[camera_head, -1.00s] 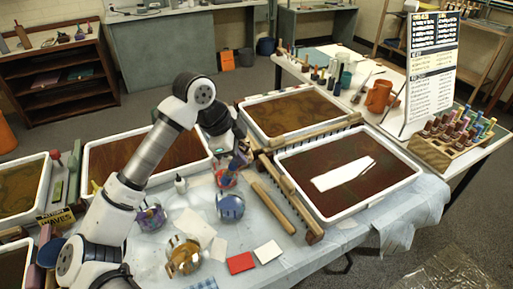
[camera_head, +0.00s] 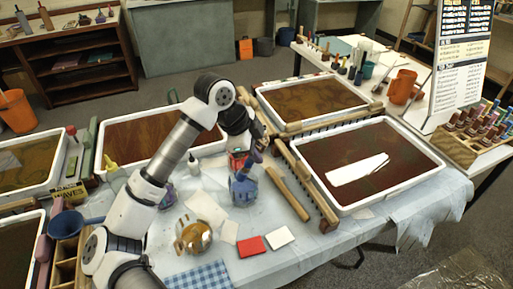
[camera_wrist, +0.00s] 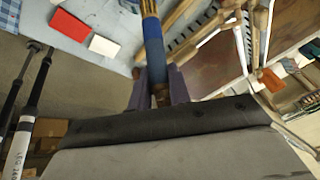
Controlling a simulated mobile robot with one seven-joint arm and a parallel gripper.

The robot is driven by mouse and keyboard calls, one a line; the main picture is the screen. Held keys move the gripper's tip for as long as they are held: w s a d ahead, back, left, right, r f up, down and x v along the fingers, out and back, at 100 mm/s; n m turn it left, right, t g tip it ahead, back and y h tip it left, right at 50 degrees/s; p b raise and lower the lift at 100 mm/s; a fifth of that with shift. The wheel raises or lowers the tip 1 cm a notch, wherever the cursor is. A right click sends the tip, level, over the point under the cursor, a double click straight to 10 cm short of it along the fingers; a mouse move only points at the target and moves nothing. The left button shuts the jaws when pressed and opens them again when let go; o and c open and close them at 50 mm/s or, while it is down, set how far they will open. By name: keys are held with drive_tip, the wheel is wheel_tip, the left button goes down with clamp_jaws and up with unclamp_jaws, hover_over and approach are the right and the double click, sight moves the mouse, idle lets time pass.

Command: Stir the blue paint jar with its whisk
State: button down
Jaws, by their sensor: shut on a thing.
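The blue paint jar (camera_head: 243,192) stands on the pale cloth in the middle of the table, in the head view. My gripper (camera_head: 246,166) is directly over its mouth, with its tips close to the jar. In the wrist view my gripper's purple fingers (camera_wrist: 160,92) are shut on the whisk (camera_wrist: 153,57), seen as a handle with a blue band. The whisk's lower end is hidden in the head view, so I cannot tell how deep it sits in the jar.
An orange paint jar (camera_head: 193,236) stands in front to the left. A red-topped jar (camera_head: 237,160) is just behind the blue one. Red (camera_head: 251,246) and white (camera_head: 280,237) cards lie in front. A wooden comb (camera_head: 304,180) and a marbling tray (camera_head: 437,163) are to the right.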

wheel_tip(320, 180, down, 7)
drive_tip(key=b, duration=0.5)
drive_tip(key=shift+w+r, duration=0.1)
drive_tip(key=shift+w, duration=0.05)
idle(1.2)
